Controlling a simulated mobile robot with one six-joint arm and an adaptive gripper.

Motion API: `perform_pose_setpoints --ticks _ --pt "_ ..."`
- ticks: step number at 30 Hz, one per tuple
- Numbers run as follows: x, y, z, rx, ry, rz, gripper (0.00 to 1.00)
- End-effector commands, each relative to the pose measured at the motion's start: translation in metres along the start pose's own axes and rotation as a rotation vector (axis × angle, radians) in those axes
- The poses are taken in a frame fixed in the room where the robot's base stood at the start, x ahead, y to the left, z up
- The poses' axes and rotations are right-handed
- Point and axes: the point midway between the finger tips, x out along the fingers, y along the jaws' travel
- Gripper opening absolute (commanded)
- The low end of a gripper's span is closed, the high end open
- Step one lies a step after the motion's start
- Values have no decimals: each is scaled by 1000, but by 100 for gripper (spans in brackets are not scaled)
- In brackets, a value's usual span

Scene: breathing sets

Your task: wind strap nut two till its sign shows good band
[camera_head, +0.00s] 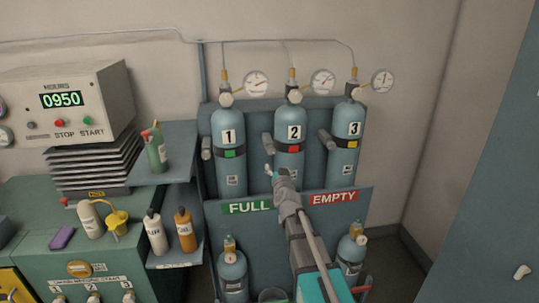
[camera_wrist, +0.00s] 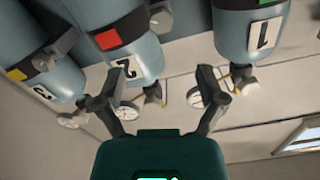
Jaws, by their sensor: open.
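Cylinder two (camera_head: 290,160) stands in the middle of the rack. Its black strap carries a red sign (camera_head: 292,149), which also shows red in the wrist view (camera_wrist: 107,39). Strap nut two (camera_head: 267,143) is a grey knob on the left of that strap; in the wrist view it appears at the upper middle (camera_wrist: 161,18). My gripper (camera_head: 270,172) is just below the nut in the head view. Its fingers are wide apart in the wrist view (camera_wrist: 160,78), with nothing seen between them. Whether it touches anything I cannot tell.
Cylinder one (camera_head: 229,170) shows a green sign, cylinder three (camera_head: 345,165) a yellow one. Each has its own strap knob. Gauges (camera_head: 322,82) stand above. A FULL/EMPTY board (camera_head: 290,203) crosses below. A shelf with bottles (camera_head: 186,229) stands left.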

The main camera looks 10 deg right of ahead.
Motion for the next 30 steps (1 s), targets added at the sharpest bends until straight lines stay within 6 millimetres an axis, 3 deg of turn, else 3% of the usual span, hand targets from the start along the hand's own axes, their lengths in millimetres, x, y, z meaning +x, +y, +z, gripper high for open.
perform_pose_setpoints --ticks 11,17,30 --pt "1 -1 0 6 0 -2 89" --pt "11 -2 0 6 -1 -2 89" --pt "70 -2 0 6 -1 -3 89"
